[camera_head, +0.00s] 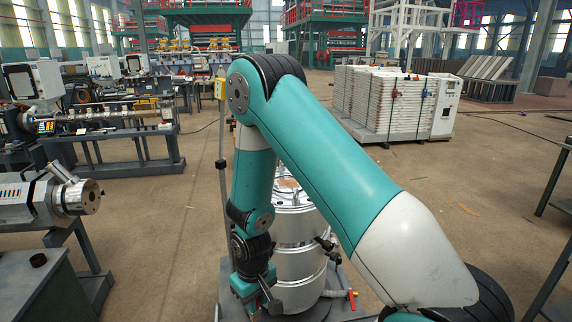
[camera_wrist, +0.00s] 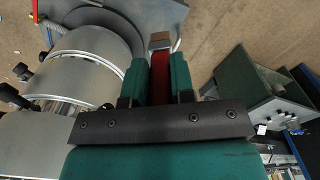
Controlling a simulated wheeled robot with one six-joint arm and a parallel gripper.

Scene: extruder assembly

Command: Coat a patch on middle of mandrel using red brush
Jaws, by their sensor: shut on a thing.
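My gripper (camera_head: 264,303) points down at the left side of a silver, stacked cylinder (camera_head: 300,222), which appears to be the mandrel. In the wrist view my gripper (camera_wrist: 160,72) has its two green fingers closed on the red brush (camera_wrist: 160,80). The brush's brownish-grey tip (camera_wrist: 160,40) sticks out past the fingers. The cylinder (camera_wrist: 80,65) lies to the left of the fingers in the wrist view, with a gap between it and the brush. My arm hides part of the cylinder in the head view. The brush cannot be made out there.
A grey base plate (camera_wrist: 118,14) lies under the cylinder. A red-handled valve (camera_head: 351,298) and dark fittings (camera_head: 325,243) stick out at its right. A green cabinet (camera_head: 52,295) stands at the front left. Open floor (camera_head: 190,225) lies between.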

